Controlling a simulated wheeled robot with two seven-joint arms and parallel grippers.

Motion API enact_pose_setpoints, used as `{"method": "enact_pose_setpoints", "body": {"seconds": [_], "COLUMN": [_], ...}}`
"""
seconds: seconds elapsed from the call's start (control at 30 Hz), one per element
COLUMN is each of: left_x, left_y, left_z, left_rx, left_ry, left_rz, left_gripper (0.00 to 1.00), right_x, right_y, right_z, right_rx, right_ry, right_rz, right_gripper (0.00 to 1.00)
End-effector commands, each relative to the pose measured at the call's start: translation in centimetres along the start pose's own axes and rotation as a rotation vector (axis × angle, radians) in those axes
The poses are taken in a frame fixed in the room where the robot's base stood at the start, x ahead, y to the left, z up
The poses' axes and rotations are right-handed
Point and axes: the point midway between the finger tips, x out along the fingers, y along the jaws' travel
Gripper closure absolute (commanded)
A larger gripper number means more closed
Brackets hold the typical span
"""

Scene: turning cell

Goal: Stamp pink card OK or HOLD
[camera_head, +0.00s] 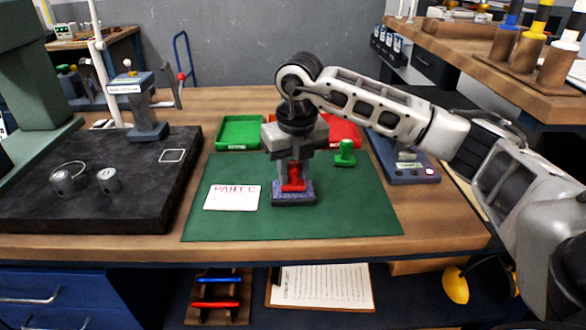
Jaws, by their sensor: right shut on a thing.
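The card (232,198), pale with red "PART C" lettering, lies flat on the green mat (350,215). My right gripper (292,172) points down right of the card and is shut on a red stamp (293,184). The stamp is upright over a small dark blue-grey pad (294,199); I cannot tell whether it presses on it. A green stamp (344,155) stands at the mat's back right. A green tray (240,133) is behind the mat, and a red tray (342,134) is partly hidden by my gripper and arm. My left gripper is not in view.
A black slab (110,205) with metal parts and a small press (145,105) fills the left. A device with buttons (405,172) sits right of the mat. Below the front edge are a clipboard (320,288) and a pen rack (217,300). The mat's front is clear.

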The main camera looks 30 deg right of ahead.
Motion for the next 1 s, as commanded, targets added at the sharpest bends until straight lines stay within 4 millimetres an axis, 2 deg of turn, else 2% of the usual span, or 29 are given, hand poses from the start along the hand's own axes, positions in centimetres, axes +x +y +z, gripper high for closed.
{"method": "enact_pose_setpoints", "body": {"seconds": [0.37, 1.0], "left_x": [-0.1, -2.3], "left_y": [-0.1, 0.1], "left_z": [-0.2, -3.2], "left_rx": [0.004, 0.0], "left_ry": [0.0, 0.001], "left_rz": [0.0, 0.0], "left_gripper": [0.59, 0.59], "right_x": [-0.1, -5.3], "right_y": [0.0, 0.0], "right_z": [-0.1, 0.6], "right_rx": [-0.001, 0.0], "right_ry": [0.004, 0.001], "right_rz": [-0.001, 0.0], "right_gripper": [0.87, 0.87]}}
